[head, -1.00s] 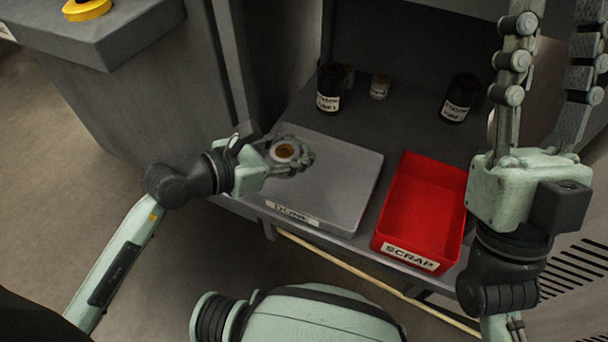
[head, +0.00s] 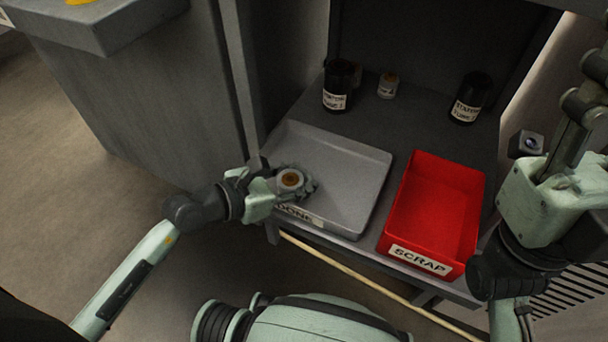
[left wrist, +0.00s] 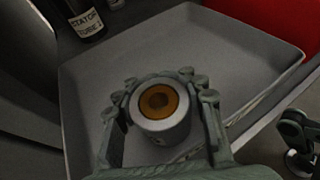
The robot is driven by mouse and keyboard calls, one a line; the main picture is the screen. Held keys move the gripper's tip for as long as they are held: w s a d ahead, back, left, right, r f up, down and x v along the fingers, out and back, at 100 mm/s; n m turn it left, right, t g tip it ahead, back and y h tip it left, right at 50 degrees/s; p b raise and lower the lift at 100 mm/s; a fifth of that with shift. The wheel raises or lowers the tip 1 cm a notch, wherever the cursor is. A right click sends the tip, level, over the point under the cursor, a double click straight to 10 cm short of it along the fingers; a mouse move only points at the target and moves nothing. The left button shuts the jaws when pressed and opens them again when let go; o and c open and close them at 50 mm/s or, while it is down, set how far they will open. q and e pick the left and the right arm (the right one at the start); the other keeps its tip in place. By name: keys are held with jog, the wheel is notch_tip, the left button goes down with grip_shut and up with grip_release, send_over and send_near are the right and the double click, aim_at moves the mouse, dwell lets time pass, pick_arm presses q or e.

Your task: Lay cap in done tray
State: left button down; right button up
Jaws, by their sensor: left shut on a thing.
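The cap (head: 290,179) is a white-grey round piece with an orange-brown centre. My left gripper (head: 300,182) is shut on it, over the front left part of the grey done tray (head: 345,165). In the left wrist view the cap (left wrist: 160,108) sits between the two fingers, its orange face towards the camera, with the bare tray (left wrist: 100,85) behind it. I cannot tell whether the cap touches the tray floor. The tray looks empty otherwise. My right gripper is at the right edge of the head view, its fingers partly cut off.
A red scrap bin (head: 436,210) stands right of the tray and looks empty. Dark stator tube bottles stand behind, at left (head: 338,85) and right (head: 470,98), with a small white jar (head: 388,86).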

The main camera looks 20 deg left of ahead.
pick_arm(q)
jog(key=c, duration=0.9)
grip_release()
